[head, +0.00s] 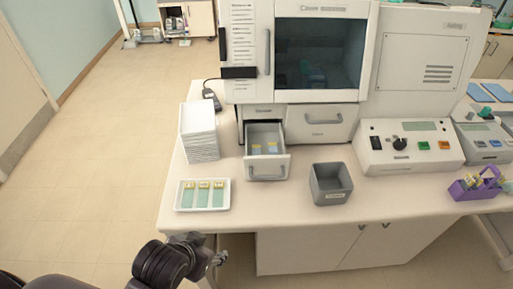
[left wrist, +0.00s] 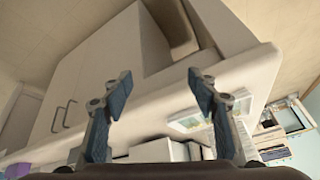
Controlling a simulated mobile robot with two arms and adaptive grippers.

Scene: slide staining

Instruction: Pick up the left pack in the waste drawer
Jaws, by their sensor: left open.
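The waste drawer (head: 266,162) is pulled open at the lower left of the white machine. The packs cannot be made out in that view. My right gripper is not in view.
A white tray (head: 231,202) with several slides lies near the table's front left. A stack of white trays (head: 199,133) stands left of the drawer. A grey bin (head: 331,184) stands to its right. A control box (head: 408,147) and purple rack (head: 474,187) are farther right.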

